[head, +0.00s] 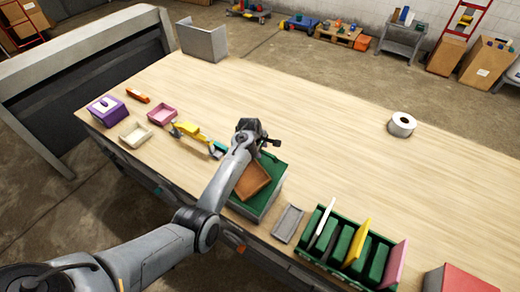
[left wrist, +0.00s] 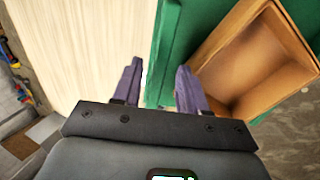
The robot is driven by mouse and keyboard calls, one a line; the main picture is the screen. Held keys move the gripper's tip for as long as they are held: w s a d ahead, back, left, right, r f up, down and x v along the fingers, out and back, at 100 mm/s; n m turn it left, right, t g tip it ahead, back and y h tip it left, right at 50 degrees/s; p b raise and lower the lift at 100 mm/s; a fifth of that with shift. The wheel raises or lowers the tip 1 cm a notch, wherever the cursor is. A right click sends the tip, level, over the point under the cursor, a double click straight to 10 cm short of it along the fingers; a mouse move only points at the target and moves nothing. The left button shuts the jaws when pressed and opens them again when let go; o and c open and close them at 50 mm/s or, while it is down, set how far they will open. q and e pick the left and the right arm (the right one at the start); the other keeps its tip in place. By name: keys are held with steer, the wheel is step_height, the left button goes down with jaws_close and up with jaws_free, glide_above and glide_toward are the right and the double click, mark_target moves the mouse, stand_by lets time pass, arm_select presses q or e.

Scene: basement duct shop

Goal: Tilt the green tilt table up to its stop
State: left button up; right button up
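The green tilt table (head: 276,172) stands near the front edge of the bench, on a grey base, and its top looks flat or nearly so. A brown open tray (head: 253,180) lies on it. My left gripper (head: 268,142) is just beyond its far edge, with my arm passing over part of the table and hiding it. In the left wrist view my left gripper (left wrist: 160,82) is open, with its purple fingers apart. The green table's edge (left wrist: 160,60) shows between them; I cannot tell whether they touch it. The brown tray (left wrist: 250,62) is at right there. My right gripper is not in view.
A green rack of upright panels (head: 345,240) and a grey tray (head: 288,223) stand to the right. A yellow-and-grey item (head: 190,131), small trays and a purple box (head: 107,110) are to the left. A white roll (head: 402,124) stands farther back; the bench middle is clear.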

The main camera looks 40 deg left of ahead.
arm_select(q)
steer(key=shift+s+r, duration=0.2)
steer(key=shift+r, duration=0.35)
steer(key=v, duration=0.9)
steer(key=shift+r+b, duration=0.25)
steer(key=shift+b, duration=0.1)
steer(key=shift+s, duration=0.15)
steer(key=s+d+f+m+p, duration=0.25)
steer(key=s+d+m, duration=0.3)
steer(key=s, duration=0.35)
steer(key=s+d+f+m+p, duration=0.1)
steer(key=s+d+f+m, duration=0.25)
steer(key=s+m, duration=0.4)
steer(key=s+d+r+m+p, duration=0.1)
steer(key=s+d+m, duration=0.3)
steer(key=s, duration=0.5)
steer(key=s+d+r+m+p, duration=0.1)
steer(key=s+d+r+m, duration=0.2)
steer(key=s+d, duration=0.4)
steer(key=s+m, duration=0.1)
steer(key=s, duration=0.1)
steer(key=shift+s+r+g+h, duration=0.2)
steer(key=shift+s+g+h, duration=0.1)
steer(key=shift+s+h, duration=0.1)
